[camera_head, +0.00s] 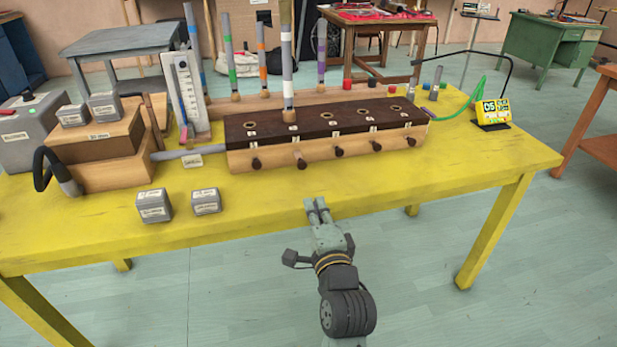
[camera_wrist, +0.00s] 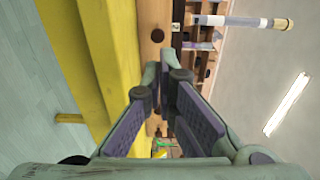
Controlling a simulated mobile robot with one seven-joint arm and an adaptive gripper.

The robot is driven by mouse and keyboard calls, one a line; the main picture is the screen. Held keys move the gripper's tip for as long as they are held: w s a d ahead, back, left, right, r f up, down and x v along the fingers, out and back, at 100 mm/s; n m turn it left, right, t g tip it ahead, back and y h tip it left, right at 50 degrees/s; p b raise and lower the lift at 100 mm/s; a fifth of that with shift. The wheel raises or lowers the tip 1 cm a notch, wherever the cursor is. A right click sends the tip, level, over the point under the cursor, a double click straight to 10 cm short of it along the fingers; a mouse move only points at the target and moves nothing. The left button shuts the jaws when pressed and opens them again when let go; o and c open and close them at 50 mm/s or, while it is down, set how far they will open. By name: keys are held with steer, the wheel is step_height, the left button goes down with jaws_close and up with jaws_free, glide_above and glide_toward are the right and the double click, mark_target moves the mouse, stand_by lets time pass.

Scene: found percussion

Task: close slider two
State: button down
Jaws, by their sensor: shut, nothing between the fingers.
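The long wooden slider box (camera_head: 320,148) stands on the yellow table, with a dark top bearing round holes and small number labels. Several dark knobs stick out of its front side. The second knob from the left (camera_head: 300,161) appears to be slider two; I cannot read its number surely. My gripper (camera_head: 317,204) is shut and empty at the table's front edge, in front of the box and apart from the knobs. In the wrist view the gripper (camera_wrist: 164,75) points toward the box's front, where a round dark knob (camera_wrist: 157,35) shows; I cannot tell which one.
Two small grey boxes (camera_head: 154,205) (camera_head: 206,201) stand left of my gripper on the yellow table (camera_head: 440,165). A grey pipe (camera_head: 190,152) joins the box at left. Coloured tubes stand behind, and a yellow display (camera_head: 492,111) is at right. The front strip right of my gripper is clear.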

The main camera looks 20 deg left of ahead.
mark_target(302, 165)
steer(key=p+x, duration=0.1)
steer(key=x, duration=1)
steer(key=shift+w+a+r, duration=0.15)
steer(key=shift+w+a, duration=0.05)
steer(key=shift+w, duration=0.1)
steer(key=shift+w+a+p, duration=0.25)
steer(key=shift+w+p, duration=0.05)
steer(key=shift+w, duration=0.2)
